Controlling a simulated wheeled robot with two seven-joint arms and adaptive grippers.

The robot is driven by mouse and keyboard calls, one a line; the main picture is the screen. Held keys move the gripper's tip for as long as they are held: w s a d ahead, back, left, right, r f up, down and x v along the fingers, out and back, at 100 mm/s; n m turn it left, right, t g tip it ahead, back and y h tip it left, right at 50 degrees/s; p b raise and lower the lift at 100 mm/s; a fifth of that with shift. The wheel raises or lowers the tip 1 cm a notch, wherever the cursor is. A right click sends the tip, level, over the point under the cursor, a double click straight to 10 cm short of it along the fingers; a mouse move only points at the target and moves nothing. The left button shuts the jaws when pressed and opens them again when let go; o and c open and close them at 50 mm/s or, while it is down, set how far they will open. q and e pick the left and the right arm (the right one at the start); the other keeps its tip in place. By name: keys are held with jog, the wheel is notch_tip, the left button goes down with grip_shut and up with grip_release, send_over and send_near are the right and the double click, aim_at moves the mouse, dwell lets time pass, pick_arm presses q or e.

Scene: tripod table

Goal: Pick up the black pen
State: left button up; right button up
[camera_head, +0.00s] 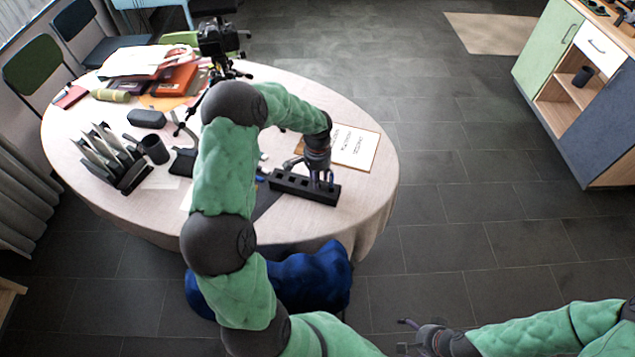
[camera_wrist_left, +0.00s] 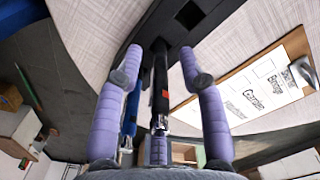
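The black pen (camera_wrist_left: 160,82), with a small red-orange mark, stands in a slot of the long black holder (camera_wrist_left: 208,22). In the head view the holder (camera_head: 290,184) is near the table's front right edge. My left gripper (camera_head: 324,180) is over the holder's right part and hides the pen there. In the left wrist view the two purple fingers of my left gripper (camera_wrist_left: 160,56) are apart, one on each side of the pen, with gaps visible. A blue pen (camera_wrist_left: 130,108) is close to the left finger. My right gripper (camera_head: 406,335) is open and empty, low over the floor.
A clipboard with paper (camera_head: 355,147) lies behind the holder. A file rack (camera_head: 112,160), dark cup (camera_head: 154,149), black case (camera_head: 146,118), camera tripod (camera_head: 219,45) and books (camera_head: 174,78) stand farther left on the round table (camera_head: 372,190). A cabinet (camera_head: 575,80) is at right.

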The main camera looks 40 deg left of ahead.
pick_arm(q)
notch_tip(320, 180, down, 2)
grip_shut()
jog(key=shift+r, duration=0.1)
